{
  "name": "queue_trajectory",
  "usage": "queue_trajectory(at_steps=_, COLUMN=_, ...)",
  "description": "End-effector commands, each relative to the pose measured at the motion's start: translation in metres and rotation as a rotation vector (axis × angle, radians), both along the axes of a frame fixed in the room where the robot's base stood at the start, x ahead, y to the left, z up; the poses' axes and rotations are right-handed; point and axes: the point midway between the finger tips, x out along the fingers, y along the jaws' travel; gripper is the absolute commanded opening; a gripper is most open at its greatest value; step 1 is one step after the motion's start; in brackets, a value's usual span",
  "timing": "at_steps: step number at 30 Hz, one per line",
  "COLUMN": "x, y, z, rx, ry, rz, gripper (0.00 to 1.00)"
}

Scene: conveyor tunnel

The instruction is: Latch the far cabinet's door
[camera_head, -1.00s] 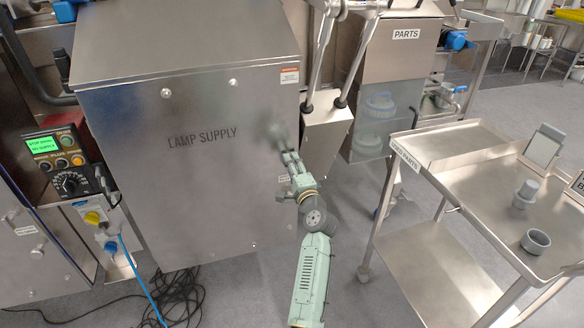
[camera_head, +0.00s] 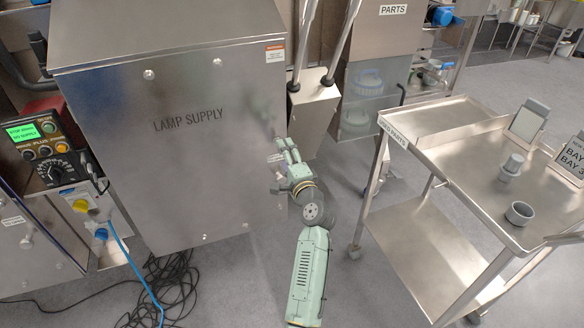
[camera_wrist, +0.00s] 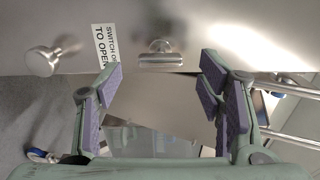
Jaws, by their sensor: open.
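The steel cabinet marked LAMP SUPPLY (camera_head: 150,165) stands in front of me, its front door appearing closed in the head view. I cannot tell whether it is latched. My gripper (camera_head: 284,150) is at the door's right edge. In the wrist view my gripper (camera_wrist: 162,88) is open and empty, its padded fingers wide apart. A small metal bar handle (camera_wrist: 160,60) sits on the steel face ahead, between and beyond the fingertips. A round metal knob (camera_wrist: 42,62) is to the left. A white label (camera_wrist: 104,46), with "TO OPEN" readable, lies between knob and handle.
A steel trolley (camera_head: 437,158) with cups stands at the right. A PARTS cabinet (camera_head: 385,45) is behind it. A control panel (camera_head: 45,150) with a green screen is at the left. Cables (camera_head: 165,285) lie on the floor below the cabinet.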

Motion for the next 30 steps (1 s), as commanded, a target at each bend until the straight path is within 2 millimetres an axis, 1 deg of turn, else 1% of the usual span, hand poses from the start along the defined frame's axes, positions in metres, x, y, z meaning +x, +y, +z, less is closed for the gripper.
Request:
queue_trajectory(at_steps=1, x=-0.012, y=-0.004, z=-0.001, rx=-0.001, ry=0.001, rz=-0.002, gripper=0.62)
queue_trajectory(at_steps=6, x=-0.044, y=-0.015, z=-0.001, rx=-0.001, ry=0.001, rz=-0.002, gripper=0.62)
queue_trajectory(at_steps=9, x=-0.057, y=-0.018, z=-0.001, rx=-0.002, ry=0.002, rz=0.000, gripper=0.62)
queue_trajectory(at_steps=12, x=-0.065, y=-0.021, z=0.000, rx=-0.001, ry=0.000, rz=0.000, gripper=0.62)
queue_trajectory(at_steps=16, x=-0.069, y=-0.022, z=0.000, rx=0.000, ry=0.000, rz=0.001, gripper=0.62)
queue_trajectory(at_steps=30, x=-0.068, y=-0.020, z=0.002, rx=-0.004, ry=-0.004, rz=0.003, gripper=0.62)
